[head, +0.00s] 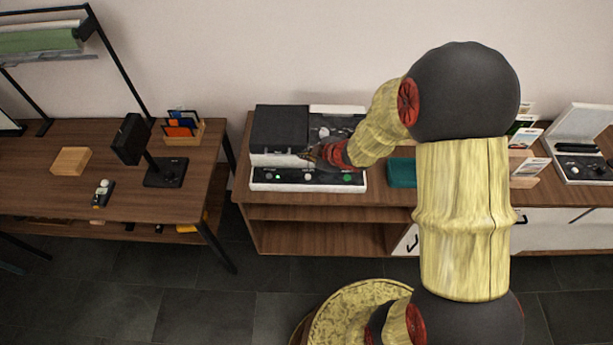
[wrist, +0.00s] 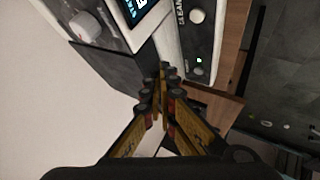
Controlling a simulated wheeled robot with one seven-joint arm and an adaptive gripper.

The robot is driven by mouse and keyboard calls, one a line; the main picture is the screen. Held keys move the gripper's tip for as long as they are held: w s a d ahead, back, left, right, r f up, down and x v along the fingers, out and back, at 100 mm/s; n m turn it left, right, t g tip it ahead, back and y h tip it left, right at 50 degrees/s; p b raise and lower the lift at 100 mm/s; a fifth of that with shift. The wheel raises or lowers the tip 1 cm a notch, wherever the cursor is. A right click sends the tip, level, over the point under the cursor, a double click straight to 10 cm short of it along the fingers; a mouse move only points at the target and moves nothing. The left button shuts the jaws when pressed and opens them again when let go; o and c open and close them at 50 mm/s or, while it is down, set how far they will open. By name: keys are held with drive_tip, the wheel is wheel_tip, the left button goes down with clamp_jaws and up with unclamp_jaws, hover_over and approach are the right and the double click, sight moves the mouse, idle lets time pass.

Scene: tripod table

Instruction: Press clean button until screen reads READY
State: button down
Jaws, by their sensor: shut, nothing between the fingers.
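The machine (head: 280,128) with a dark top and white front strip stands on the wooden cabinet. The strip carries a white round button (head: 308,176); in the wrist view a white round button (wrist: 196,16) sits beside lettering that seems to read CLEAN. The screen (wrist: 143,8) is cut off at the top of the wrist view, with only part of its cyan text showing, so I cannot read it. My gripper (head: 309,153) is shut and empty in front of the machine. In the wrist view its fingertips (wrist: 163,76) appear apart from the white button.
A grey knob (wrist: 86,27) and a small lit green lamp (wrist: 199,60) are also on the machine. A green button (head: 347,178) is at the strip's right. A teal box (head: 402,172) stands right of the machine. The left table (head: 60,190) holds a lamp-like stand and small items.

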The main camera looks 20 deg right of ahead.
sight(307, 178)
idle(0.4)
wheel_tip(307, 178, down, 9)
drive_tip(key=b, duration=0.8)
drive_tip(key=shift+r, duration=0.1)
idle(1.1)
drive_tip(key=shift+f+b, duration=0.35)
drive_tip(key=shift+f, duration=0.05)
drive_tip(key=shift+f+b, duration=0.35)
drive_tip(key=shift+f, duration=0.1)
idle(0.7)
idle(0.3)
drive_tip(key=shift+r+p, duration=0.9)
